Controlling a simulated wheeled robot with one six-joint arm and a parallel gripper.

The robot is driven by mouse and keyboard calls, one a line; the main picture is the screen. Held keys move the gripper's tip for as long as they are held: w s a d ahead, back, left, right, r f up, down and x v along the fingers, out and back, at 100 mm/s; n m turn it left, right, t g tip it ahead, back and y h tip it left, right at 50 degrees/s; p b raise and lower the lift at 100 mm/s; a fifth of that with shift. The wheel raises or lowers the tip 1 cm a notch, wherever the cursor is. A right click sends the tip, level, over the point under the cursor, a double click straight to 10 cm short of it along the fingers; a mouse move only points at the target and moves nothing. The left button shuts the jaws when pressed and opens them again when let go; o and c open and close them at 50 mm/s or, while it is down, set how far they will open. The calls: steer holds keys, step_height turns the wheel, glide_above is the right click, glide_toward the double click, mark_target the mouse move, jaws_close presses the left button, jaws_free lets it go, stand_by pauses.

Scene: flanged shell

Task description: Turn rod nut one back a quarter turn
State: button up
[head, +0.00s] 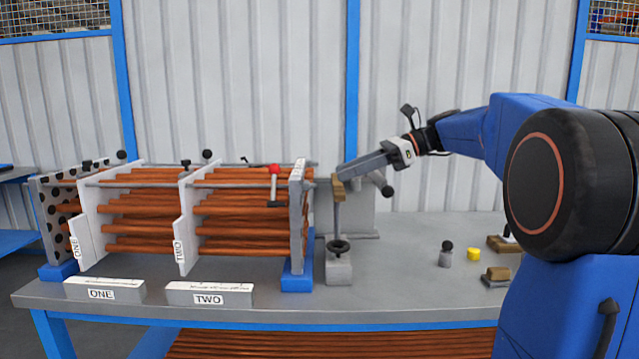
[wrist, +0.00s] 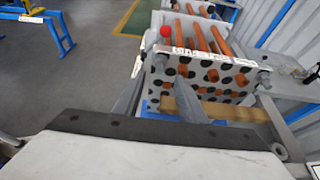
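The tube bundle (head: 150,215) lies on the bench with white plates ONE and TWO across it. Its end plate (head: 297,220) shows face-on with dark holes in the wrist view (wrist: 205,78). Grey nut-like ends sit at its upper left corner (wrist: 159,63) and upper right corner (wrist: 263,78); I cannot tell which is rod nut one. My gripper (head: 342,178) is right of the end plate, by the wooden block on the post. In the wrist view its two grey fingers (wrist: 158,104) stand apart with nothing visible between them, short of the plate.
A post with a wooden block (head: 338,189) and a dark handwheel (head: 338,246) stands beside the end plate. A red-headed tool (head: 274,170) is at the bundle. Label blocks ONE (head: 104,285) and TWO (head: 209,287) lie in front. A yellow piece (head: 473,254) lies right.

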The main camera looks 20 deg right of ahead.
mark_target(306, 186)
steer(key=x, duration=0.8)
jaws_close()
